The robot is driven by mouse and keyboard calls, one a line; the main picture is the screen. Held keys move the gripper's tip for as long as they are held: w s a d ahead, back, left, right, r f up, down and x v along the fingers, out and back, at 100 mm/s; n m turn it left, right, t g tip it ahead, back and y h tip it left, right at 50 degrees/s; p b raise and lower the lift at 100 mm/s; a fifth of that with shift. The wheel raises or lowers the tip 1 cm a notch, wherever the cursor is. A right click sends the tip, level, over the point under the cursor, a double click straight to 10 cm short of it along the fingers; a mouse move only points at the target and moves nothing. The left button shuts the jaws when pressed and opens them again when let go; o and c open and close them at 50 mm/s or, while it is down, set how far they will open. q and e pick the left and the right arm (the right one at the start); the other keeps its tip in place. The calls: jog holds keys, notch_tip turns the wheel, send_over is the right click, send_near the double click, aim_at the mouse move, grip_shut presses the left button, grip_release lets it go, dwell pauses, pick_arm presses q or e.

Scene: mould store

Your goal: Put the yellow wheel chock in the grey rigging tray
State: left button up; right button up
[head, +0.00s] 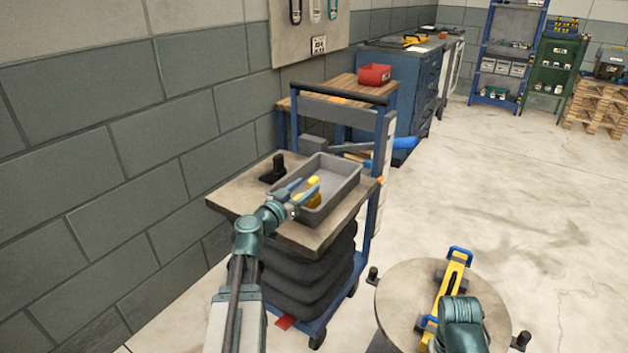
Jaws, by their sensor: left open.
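The grey rigging tray (346,190) lies on top of a lift cart beside the block wall. The yellow wheel chock (314,184) is inside the tray, toward its near left part. My left gripper (303,190) is open at the tray's near left side, its light blue fingers over the rim and close to the chock. I cannot tell whether the fingers touch the chock, and part of it is hidden behind them. A teal part of my right arm shows at the bottom right; its gripper does not show.
The cart top (236,194) also holds a small black object (278,168) left of the tray. A round table (400,298) at the lower right carries a yellow bar with blue ends (453,278). A workbench with a red bin (375,74) stands behind. Floor to the right is clear.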

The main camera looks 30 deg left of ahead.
pick_arm(q)
jog(key=shift+s+a, duration=0.2)
jog(key=shift+s, duration=1.95)
